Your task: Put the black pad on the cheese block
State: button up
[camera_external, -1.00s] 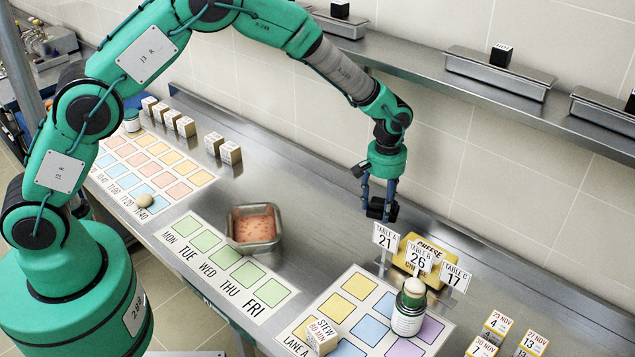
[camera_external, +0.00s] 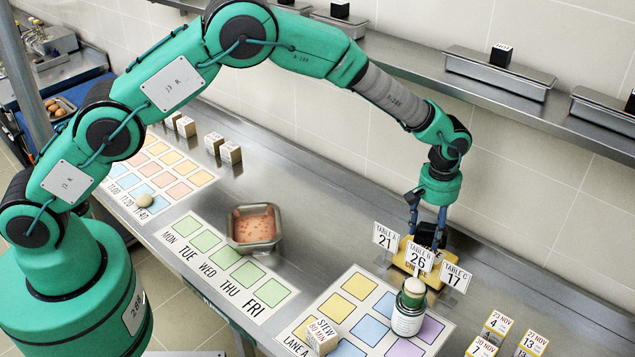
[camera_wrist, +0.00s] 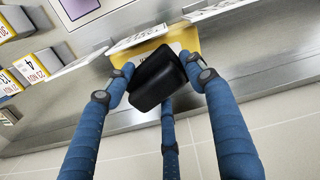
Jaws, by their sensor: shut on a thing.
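The black pad (camera_wrist: 155,78) is a dark rounded block. My gripper (camera_external: 428,234) is shut on it, and the wrist view shows the blue fingers (camera_wrist: 160,80) around it. The yellow cheese block (camera_external: 403,261) lies on the steel counter behind the table cards, and it also shows in the wrist view (camera_wrist: 183,43). The pad is over the cheese block and hides part of it. I cannot tell whether the pad touches it.
A green-and-white jar (camera_external: 407,318) with a pale ball on top is nearer the camera. A pan (camera_external: 254,245) sits to the left. The wall is behind.

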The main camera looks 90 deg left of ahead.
aim_at(427, 241)
jog(key=shift+f, duration=1.75)
jog(key=shift+f, duration=0.45)
jog(key=o, duration=1.2)
jog(key=shift+c, duration=0.2)
jog(key=shift+r, duration=0.1)
jog(key=shift+r, duration=2.35)
